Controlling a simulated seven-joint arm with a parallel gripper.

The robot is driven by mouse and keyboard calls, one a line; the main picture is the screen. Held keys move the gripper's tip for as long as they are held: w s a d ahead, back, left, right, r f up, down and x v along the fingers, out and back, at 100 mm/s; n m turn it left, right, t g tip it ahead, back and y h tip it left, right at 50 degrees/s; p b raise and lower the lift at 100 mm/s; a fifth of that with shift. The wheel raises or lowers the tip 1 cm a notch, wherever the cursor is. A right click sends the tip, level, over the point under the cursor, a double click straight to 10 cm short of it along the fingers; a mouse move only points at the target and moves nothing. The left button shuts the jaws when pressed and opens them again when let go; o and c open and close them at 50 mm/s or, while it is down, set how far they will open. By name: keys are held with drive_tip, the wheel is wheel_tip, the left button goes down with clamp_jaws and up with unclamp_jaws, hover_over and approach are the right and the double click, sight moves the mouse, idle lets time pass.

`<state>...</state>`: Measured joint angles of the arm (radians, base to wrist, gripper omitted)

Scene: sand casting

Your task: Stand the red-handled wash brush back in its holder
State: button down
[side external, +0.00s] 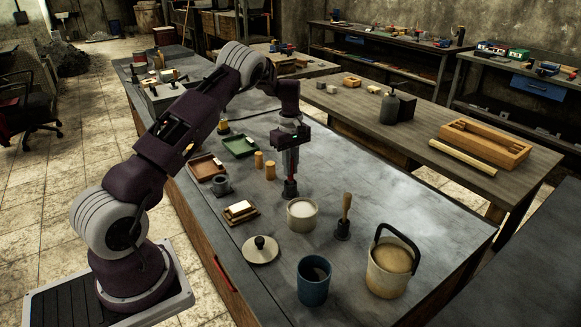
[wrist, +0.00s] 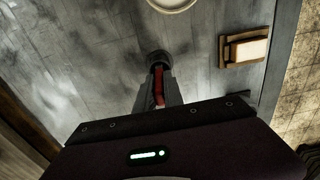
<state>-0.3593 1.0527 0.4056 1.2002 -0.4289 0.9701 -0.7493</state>
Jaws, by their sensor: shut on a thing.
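My gripper (side external: 291,178) points down over the grey bench and is shut on the red handle of the wash brush. In the wrist view the red handle (wrist: 159,88) shows between the fingers, with a dark round end (wrist: 157,58) beyond it. In the side view this dark end (side external: 290,190) is low, close to the bench top; I cannot tell whether it touches. A small dark grey cup (side external: 221,185) with an open top, which looks like the holder, stands left of my gripper, apart from the brush. My fingers hide part of the handle.
A white pot (side external: 302,216) stands just in front of the brush. A wooden-handled tool (side external: 343,230), a knobbed lid (side external: 260,249), a blue cup (side external: 314,281) and a bucket (side external: 388,270) are nearer. A wooden block (side external: 240,212), two cylinders and trays lie left.

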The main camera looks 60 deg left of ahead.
drive_tip(key=c, duration=1.5)
unclamp_jaws()
drive_tip(key=shift+f, duration=0.1)
drive_tip(key=shift+o, duration=0.2)
wheel_tip(320, 180, up, 14)
drive_tip(key=s+d+r+m+t, duration=0.2)
drive_tip(key=s+d+r+m, duration=0.4)
drive_tip(key=d+r, duration=0.65)
drive_tip(key=s+d+r+m+t, duration=0.1)
drive_tip(key=s+d+m, duration=0.3)
drive_tip(key=s+d, duration=0.4)
drive_tip(key=s+d+r+m+t, duration=0.15)
drive_tip(key=s+d+m, duration=0.3)
drive_tip(key=s, duration=0.55)
drive_tip(key=s+d+f+m+t, duration=0.1)
drive_tip(key=s+d+f+m, duration=0.2)
drive_tip(key=s, duration=0.5)
drive_tip(key=shift+s+f, duration=0.2)
drive_tip(key=shift+f, duration=0.35)
drive_tip(key=shift+m, duration=0.25)
